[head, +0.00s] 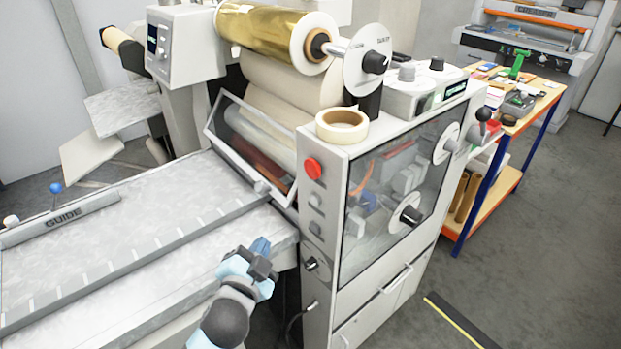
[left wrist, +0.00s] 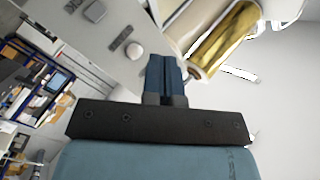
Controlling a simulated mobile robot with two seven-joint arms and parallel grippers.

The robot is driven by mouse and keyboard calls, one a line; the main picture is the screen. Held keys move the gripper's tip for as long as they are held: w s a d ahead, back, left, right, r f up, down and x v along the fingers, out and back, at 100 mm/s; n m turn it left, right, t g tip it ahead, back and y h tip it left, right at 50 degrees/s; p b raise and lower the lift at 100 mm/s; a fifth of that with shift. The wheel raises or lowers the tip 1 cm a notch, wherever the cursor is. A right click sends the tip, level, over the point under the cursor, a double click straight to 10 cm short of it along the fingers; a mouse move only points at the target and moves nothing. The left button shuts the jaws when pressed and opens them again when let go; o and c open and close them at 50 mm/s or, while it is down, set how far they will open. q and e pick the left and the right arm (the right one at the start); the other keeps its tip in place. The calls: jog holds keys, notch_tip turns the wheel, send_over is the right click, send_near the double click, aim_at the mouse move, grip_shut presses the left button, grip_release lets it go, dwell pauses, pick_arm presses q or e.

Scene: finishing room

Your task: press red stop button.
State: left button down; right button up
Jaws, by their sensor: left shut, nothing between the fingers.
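The red stop button (head: 313,168) is a round red knob high on the narrow front face of the laminating machine (head: 325,240). Several grey controls sit below it. My left gripper (head: 262,246) is in front of the machine, over the front edge of the feed table, below and to the left of the button and apart from it. Its blue fingers, also seen in the left wrist view (left wrist: 165,72), are shut together with nothing between them. I cannot make out the red button in the left wrist view. My right gripper is not in view.
The feed table (head: 130,265) carries a guide bar (head: 62,222). A cluttered bench (head: 510,110) stands behind right.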

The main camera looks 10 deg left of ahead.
aim_at(314, 168)
pick_arm(q)
notch_tip(314, 168, up, 10)
jog(key=w+m+t+y, duration=0.1)
jog(key=w+t+y, duration=0.1)
jog(key=shift+w+a+r+t+b, duration=0.2)
jog(key=shift+a+r+t+b, duration=0.1)
jog(key=shift+t+b, duration=0.15)
jog(key=w+d+b, duration=0.1)
jog(key=w+d, duration=0.4)
jog(key=w, duration=0.2)
jog(key=shift+d, duration=0.25)
jog(key=shift+f, duration=0.1)
dwell(0.6)
dwell(0.9)
